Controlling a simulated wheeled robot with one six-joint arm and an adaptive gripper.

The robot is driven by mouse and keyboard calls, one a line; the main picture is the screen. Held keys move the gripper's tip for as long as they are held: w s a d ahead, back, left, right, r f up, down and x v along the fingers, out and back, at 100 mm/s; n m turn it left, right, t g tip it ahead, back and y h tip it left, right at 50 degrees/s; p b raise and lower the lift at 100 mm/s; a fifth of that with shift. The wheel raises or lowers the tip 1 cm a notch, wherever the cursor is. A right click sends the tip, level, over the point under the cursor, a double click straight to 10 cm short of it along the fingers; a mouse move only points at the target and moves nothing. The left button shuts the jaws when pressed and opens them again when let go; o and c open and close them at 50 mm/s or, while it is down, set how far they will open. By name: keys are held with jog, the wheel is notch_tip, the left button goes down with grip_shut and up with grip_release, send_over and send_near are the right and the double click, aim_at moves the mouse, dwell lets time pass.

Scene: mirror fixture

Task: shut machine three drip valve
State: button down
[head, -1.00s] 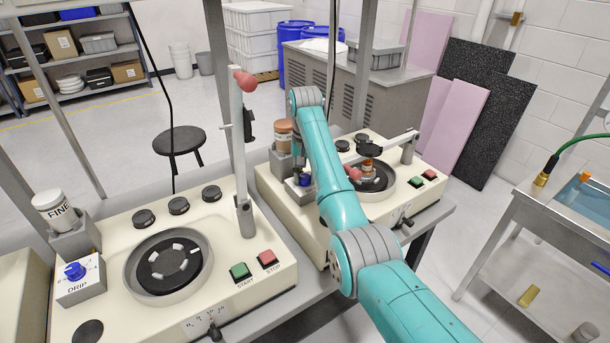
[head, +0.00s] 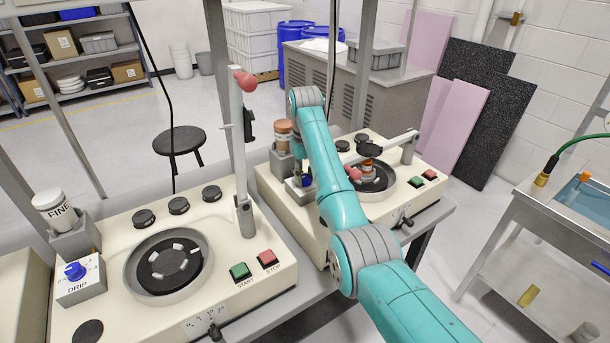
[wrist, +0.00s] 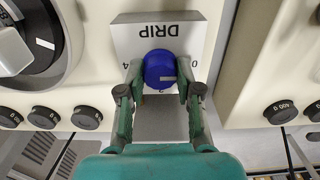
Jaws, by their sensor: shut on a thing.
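The blue drip knob (wrist: 160,70) sits on a pale block marked DRIP (wrist: 206,38), with 0 at the right, 4 at the left and a 2 partly hidden below. Its pale pointer mark points right, toward the 0 side. My gripper (wrist: 161,74) has one finger on each side of the knob and is shut on it. In the head view this knob (head: 306,181) is on the farther cream machine (head: 283,205), partly hidden by my arm. No machine number is readable.
The nearer cream machine (head: 235,302) has its own blue drip knob (head: 74,271), a FINE bottle (head: 55,208) and an upright post (head: 240,150). A bottle (head: 283,135) stands close behind my gripper. A swing arm (head: 390,142) crosses the farther machine's plate.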

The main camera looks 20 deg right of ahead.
dwell(0.4)
jog(key=c, duration=0.8)
grip_release()
jog(key=shift+o, duration=0.2)
